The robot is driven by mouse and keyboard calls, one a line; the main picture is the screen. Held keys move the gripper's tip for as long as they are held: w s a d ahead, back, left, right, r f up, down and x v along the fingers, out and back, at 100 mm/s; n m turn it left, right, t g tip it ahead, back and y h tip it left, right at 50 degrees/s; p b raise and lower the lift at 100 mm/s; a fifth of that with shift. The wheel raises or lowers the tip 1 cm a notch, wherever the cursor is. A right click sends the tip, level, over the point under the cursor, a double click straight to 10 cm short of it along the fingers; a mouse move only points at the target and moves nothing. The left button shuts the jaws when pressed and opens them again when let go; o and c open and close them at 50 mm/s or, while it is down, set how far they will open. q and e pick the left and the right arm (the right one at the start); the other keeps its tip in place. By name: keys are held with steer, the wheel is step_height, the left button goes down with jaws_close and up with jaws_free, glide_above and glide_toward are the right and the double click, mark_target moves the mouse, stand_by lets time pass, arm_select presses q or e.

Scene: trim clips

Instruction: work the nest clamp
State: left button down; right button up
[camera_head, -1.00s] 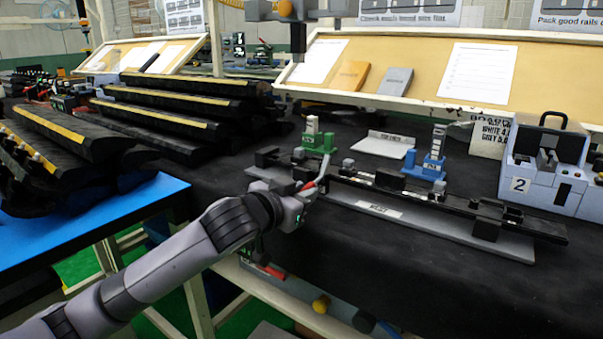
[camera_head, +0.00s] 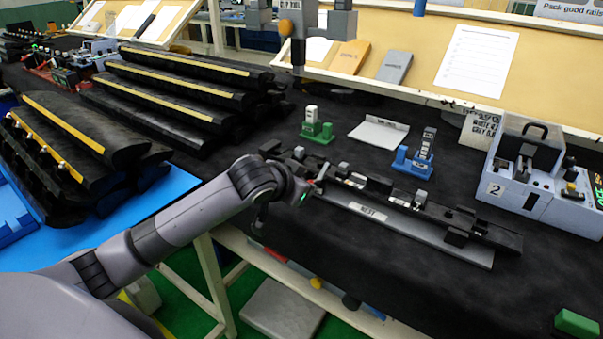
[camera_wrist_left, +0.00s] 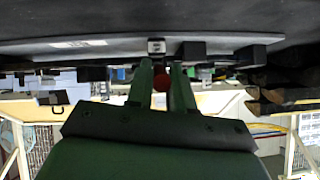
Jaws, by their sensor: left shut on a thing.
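The nest (camera_head: 368,212) is a grey plate with a printed label on the black-covered bench. A long black rail (camera_head: 400,198) with dark blocks and small grey pieces lies along it. My left gripper (camera_head: 308,190) is at the nest's left part, near side. In the left wrist view, its two green fingers (camera_wrist_left: 161,88) are around a red knob (camera_wrist_left: 160,82), which I take for the clamp handle. In the head view only a small red bit (camera_head: 316,186) shows beside the gripper. The clamp's lever is mostly hidden. My right gripper is not in view.
A green stand (camera_head: 317,131) and a blue stand (camera_head: 413,162) are behind the nest, with a white plate (camera_head: 378,133) between them. A grey-blue machine marked 2 (camera_head: 540,175) stands right. Black rails (camera_head: 185,85) are stacked left. A tool (camera_head: 298,30) hangs overhead.

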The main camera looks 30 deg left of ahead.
arm_select(q)
steer(key=shift+w+d+r+g+p, duration=0.1)
steer(key=shift+w+r+g+p, duration=0.25)
steer(key=shift+r+g+p, duration=0.55)
steer(key=shift+w+r+g, duration=0.25)
steer(key=shift+w+g, duration=0.05)
steer(key=shift+g, duration=0.5)
steer(key=shift+w+r+g, duration=0.35)
steer(key=shift+g, duration=0.4)
steer(key=shift+w+r+g, duration=0.3)
steer(key=shift+g, duration=0.45)
steer(key=c, duration=1.1)
jaws_free()
steer(key=shift+r, duration=0.1)
steer(key=v, duration=0.7)
steer(key=shift+d, duration=0.2)
